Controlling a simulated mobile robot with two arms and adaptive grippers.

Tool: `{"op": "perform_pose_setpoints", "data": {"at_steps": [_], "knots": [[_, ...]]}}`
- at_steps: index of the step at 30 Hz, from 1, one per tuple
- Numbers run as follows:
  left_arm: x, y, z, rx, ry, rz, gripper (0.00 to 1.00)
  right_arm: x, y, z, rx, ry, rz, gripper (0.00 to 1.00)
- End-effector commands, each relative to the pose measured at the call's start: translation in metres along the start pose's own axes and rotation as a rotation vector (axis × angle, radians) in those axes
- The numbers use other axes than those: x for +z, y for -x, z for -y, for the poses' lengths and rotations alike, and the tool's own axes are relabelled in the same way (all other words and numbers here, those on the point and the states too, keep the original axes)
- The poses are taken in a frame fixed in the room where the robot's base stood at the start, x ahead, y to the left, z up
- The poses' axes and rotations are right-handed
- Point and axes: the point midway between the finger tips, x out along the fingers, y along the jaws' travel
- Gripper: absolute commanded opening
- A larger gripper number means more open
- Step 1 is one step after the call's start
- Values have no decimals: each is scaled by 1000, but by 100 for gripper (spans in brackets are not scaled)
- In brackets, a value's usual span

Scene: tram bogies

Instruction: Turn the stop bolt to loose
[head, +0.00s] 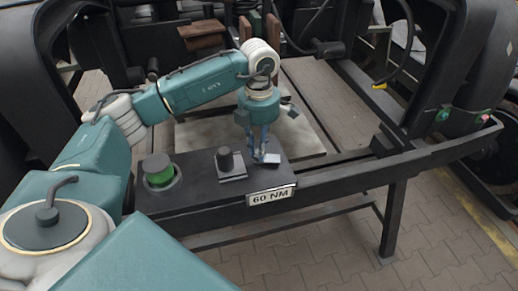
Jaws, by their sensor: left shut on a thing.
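My left gripper (264,156) reaches straight down onto the dark bench beam, near its right end. Its fingers are shut on a small part, probably the stop bolt, which they mostly hide. A small pale grey plate (272,158) shows beside the fingertips. I cannot make out the bolt's head or which way it is turned. A label reading "60 NM" (271,196) is on the front face of the beam, just below. My right gripper is not in view.
A black upright knob (225,160) on a grey plate stands left of my gripper. A dark rail (400,163) runs right. Paved floor shows below.

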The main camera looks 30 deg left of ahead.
Motion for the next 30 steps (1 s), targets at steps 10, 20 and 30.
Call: {"op": "perform_pose_setpoints", "data": {"at_steps": [10, 20, 30], "knots": [[1, 1, -1, 2, 301, 4, 0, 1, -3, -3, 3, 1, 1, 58], [1, 2, -1, 1, 482, 4, 0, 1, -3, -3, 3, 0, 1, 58], [1, 2, -1, 1, 541, 5, 0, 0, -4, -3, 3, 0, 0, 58]]}}
